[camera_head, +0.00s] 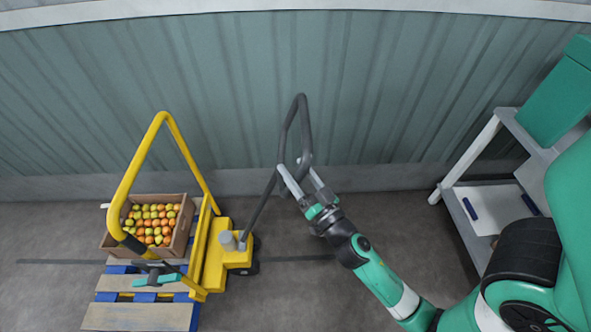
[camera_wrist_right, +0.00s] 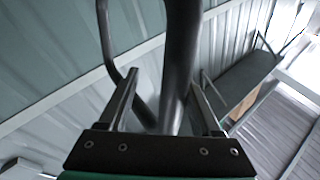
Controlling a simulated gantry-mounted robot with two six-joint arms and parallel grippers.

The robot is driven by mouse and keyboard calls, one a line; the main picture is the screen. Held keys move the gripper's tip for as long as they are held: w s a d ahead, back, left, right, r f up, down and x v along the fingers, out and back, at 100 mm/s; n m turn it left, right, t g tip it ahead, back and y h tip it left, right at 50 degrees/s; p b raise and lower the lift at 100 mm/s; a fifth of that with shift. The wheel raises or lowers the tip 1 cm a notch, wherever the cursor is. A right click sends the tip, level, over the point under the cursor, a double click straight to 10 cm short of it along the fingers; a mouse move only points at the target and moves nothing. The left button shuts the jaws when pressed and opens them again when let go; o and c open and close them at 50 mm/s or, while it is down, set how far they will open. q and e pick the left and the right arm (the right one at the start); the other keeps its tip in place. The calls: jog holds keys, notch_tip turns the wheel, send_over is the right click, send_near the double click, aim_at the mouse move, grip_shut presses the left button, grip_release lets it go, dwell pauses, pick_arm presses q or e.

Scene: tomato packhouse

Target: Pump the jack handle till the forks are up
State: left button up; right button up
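The yellow pallet jack (camera_head: 213,262) stands left of centre, with a grey cylinder (camera_head: 228,241) at its base. Its dark jack handle (camera_head: 263,207) slants up and right from the base to a closed loop at the top. My right gripper (camera_head: 305,176) is at the lower part of this loop, with its fingers spread. In the right wrist view the handle's thick bar (camera_wrist_right: 180,65) passes between the fingers, nearer the right one, with a gap at the left. I cannot tell if a finger touches it. The forks are hidden by the pallet. My left gripper is not in view.
A wooden pallet with blue blocks (camera_head: 140,316) bears a crate (camera_head: 187,224) of red and yellow tomatoes. A yellow tube frame (camera_head: 137,166) rises beside it. A teal tool (camera_head: 158,279) lies near the frame. A shelf rack (camera_head: 466,160) stands right; a corrugated wall is behind.

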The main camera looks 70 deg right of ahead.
jog(key=b+v, duration=0.7)
jog(key=v, duration=0.4)
jog(key=shift+s+a, duration=0.2)
jog(key=shift+s, duration=0.1)
